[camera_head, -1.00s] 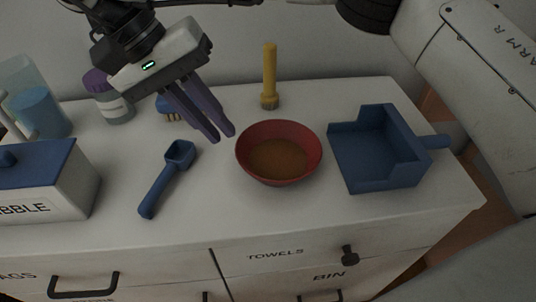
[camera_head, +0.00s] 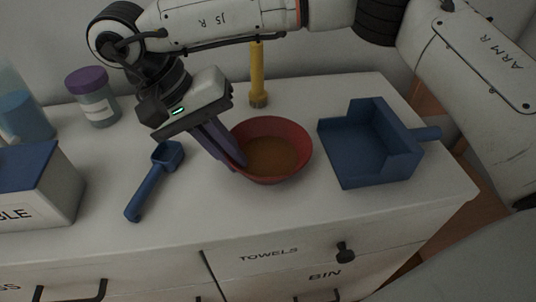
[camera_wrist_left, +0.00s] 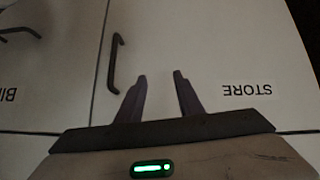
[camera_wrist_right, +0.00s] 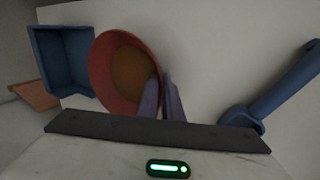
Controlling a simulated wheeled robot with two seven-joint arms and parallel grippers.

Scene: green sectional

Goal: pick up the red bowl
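The red bowl (camera_head: 300,141), with brown contents or a brown inside, sits upright on the white cabinet top. My right gripper (camera_head: 237,163) is at the bowl's left rim, pointing down. In the right wrist view, one finger of the right gripper (camera_wrist_right: 161,88) is inside the bowl (camera_wrist_right: 101,72) and the other is outside. The fingers are close together with the rim between them, so it looks shut on the rim. My left gripper (camera_wrist_left: 162,82) shows only in its wrist view, open and empty, in front of drawer fronts, one marked STORE.
A blue dustpan (camera_head: 352,157) lies right of the bowl and a blue scoop (camera_head: 150,188) left of it. A purple-lidded jar (camera_head: 93,100) and a blue-lidded box (camera_head: 60,192) are at left. The counter front is clear.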

